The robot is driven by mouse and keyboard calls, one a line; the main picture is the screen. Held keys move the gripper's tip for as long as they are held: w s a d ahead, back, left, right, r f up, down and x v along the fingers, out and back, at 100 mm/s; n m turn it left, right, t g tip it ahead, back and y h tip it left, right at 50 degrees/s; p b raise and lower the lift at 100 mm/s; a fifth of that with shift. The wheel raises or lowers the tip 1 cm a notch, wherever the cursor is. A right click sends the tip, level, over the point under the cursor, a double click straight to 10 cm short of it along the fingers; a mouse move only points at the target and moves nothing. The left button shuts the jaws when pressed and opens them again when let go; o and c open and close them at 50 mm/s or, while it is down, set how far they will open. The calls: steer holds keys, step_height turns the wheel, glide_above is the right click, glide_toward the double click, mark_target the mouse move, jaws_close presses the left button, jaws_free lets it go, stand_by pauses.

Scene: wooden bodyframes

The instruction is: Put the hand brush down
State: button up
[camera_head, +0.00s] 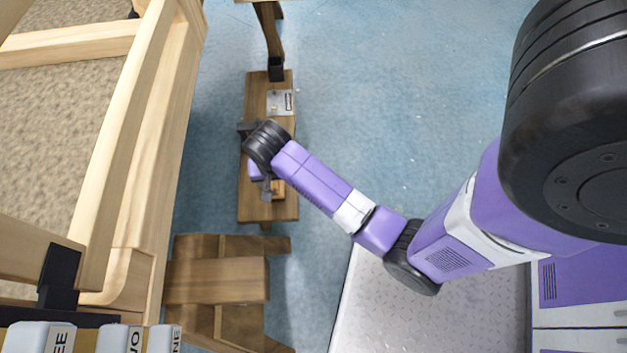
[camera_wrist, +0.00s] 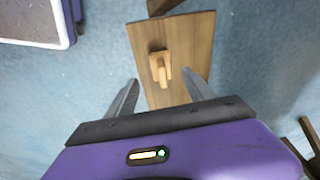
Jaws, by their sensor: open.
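The hand brush (camera_wrist: 160,67), a small light wooden piece with a handle, rests on a brown wooden bench (camera_wrist: 196,38) in the wrist view. In the head view, part of the brush (camera_head: 278,188) shows beside my gripper, on the same narrow bench (camera_head: 250,206). Nothing is seen gripped. The brush appears apart from both fingers. In the head view, my wrist and gripper hide the middle of the bench.
A grey metal item with a label (camera_head: 281,102) lies at the bench's far end. A brown wooden stool or step (camera_head: 216,280) stands at the near end. A large pale wooden frame (camera_head: 150,150) runs along the left. Blue floor (camera_head: 400,90) is open to the right.

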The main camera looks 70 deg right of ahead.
steer(key=s+a+r+n+t, duration=0.4)
steer(key=s+a+n+t, duration=0.3)
steer(key=s+a+n, duration=0.15)
steer(key=s+a+r+n+t+y, duration=0.1)
steer(key=s+a+r+n+t, duration=0.1)
steer(key=r, duration=0.8)
steer(key=s+a+r+n+t, duration=0.2)
steer(key=s+a+r+t, duration=0.2)
steer(key=r, duration=0.7)
steer(key=s+a, duration=0.2)
steer(key=shift+s+a+r+t+y, duration=0.15)
steer(key=shift+s+r+t+y, duration=0.15)
steer(key=shift+t+y, duration=0.1)
steer(key=shift+n, duration=0.25)
